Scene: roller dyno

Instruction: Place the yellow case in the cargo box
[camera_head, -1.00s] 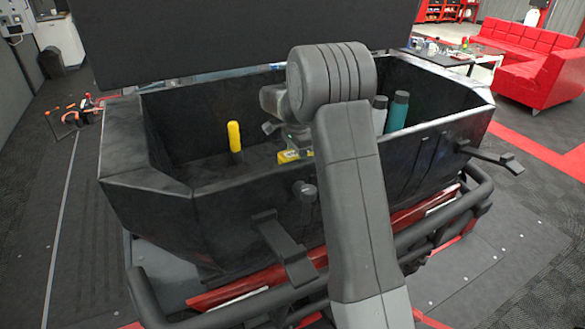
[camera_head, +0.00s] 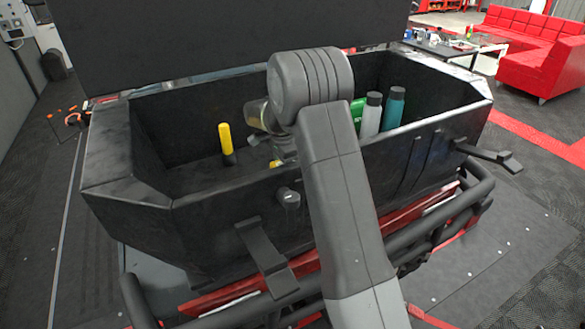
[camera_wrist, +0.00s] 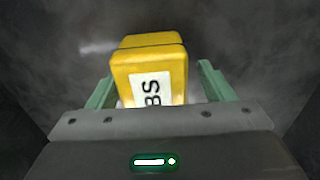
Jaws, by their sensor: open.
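The yellow case (camera_wrist: 165,72), with a white label and black letters, lies between my gripper's green fingers in the wrist view. My gripper (camera_wrist: 155,85) is open, with a finger on each side of the case. A gap shows on the right; I cannot tell whether the left finger touches. The black cargo box (camera_head: 205,230) stands open below my arm in the head view. My wrist reaches down into it, and only a small yellow patch of the case (camera_head: 275,164) shows there. My arm hides the rest of the case and the fingers.
A yellow bottle with a dark base (camera_head: 226,142) stands inside the box, left of my wrist. A grey bottle (camera_head: 371,117), a teal bottle (camera_head: 394,108) and a green item (camera_head: 357,110) are right of my arm. The box walls surround my wrist.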

